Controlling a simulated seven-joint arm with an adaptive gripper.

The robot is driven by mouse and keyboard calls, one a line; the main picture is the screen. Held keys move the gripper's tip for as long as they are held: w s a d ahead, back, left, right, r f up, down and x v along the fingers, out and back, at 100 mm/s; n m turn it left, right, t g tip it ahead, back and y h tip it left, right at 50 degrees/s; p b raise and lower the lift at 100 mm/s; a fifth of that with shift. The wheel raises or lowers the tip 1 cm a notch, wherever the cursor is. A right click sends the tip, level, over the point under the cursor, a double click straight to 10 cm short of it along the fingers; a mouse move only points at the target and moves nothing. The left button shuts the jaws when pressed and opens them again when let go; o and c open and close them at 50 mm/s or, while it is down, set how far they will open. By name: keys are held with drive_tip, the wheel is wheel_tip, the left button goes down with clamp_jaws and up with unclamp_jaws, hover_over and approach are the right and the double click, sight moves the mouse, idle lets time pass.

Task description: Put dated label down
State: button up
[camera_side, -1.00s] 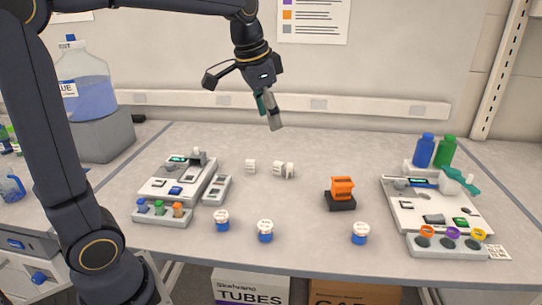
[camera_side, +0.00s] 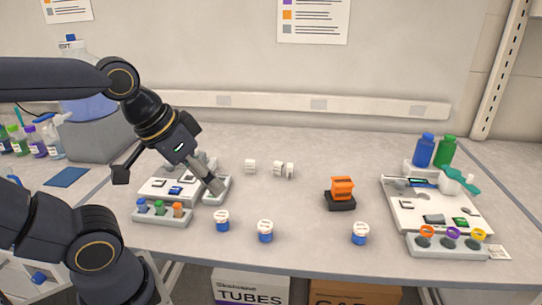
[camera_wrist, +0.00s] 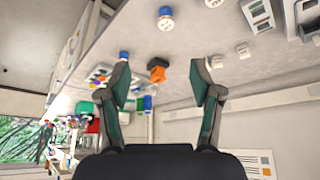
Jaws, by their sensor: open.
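I cannot make out a dated label in either view. My gripper (camera_side: 215,187) is low at the left of the bench, its fingertips over or beside a small grey device (camera_side: 212,198); contact cannot be told. In the wrist view my gripper (camera_wrist: 164,78) has its two dark-green-padded fingers wide apart, with nothing held between them. The white instrument board (camera_side: 152,190) is just left of the fingers and partly hidden by my arm. Several jars with white lids and blue bases stand at the front, one at the left (camera_side: 222,221), one in the middle (camera_side: 265,231).
Small white pieces (camera_side: 284,170) lie behind the middle. An orange piece on a black block (camera_side: 342,188) stands right of centre.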

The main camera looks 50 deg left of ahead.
drive_tip(key=w+d+r+n+g+h, duration=0.1)
drive_tip(key=w+d+r+n+h, duration=0.2)
drive_tip(key=w+d+r+n, duration=0.35)
drive_tip(key=w+a+n+h, duration=0.2)
drive_tip(key=w+a+n, duration=0.25)
drive_tip(key=w, duration=0.45)
drive_tip(key=w+a+n+h, duration=0.25)
drive_tip(key=w+n, duration=0.25)
drive_tip(key=w, duration=0.4)
drive_tip(key=w+a+f+n+t+h, duration=0.1)
drive_tip(key=w+a+f+n, duration=0.25)
drive_tip(key=a, duration=0.35)
drive_tip(key=w+a+f+n+t+h, duration=0.1)
drive_tip(key=w+a+f+n, duration=0.15)
drive_tip(key=a+f, duration=0.4)
drive_tip(key=a+f+n+t, duration=0.25)
drive_tip(key=a+f, duration=0.25)
drive_tip(key=a, duration=0.5)
drive_tip(key=n, duration=0.2)
approach(292, 165)
drive_tip(key=shift+t, duration=0.25)
drive_tip(key=x, duration=0.4)
drive_tip(key=shift+d+f, duration=0.3)
drive_tip(key=shift+d, duration=0.1)
drive_tip(key=x, duration=0.5)
drive_tip(key=shift+w+d+f, duration=0.1)
drive_tip(key=shift+w+f, duration=0.1)
drive_tip(key=shift+w, duration=0.15)
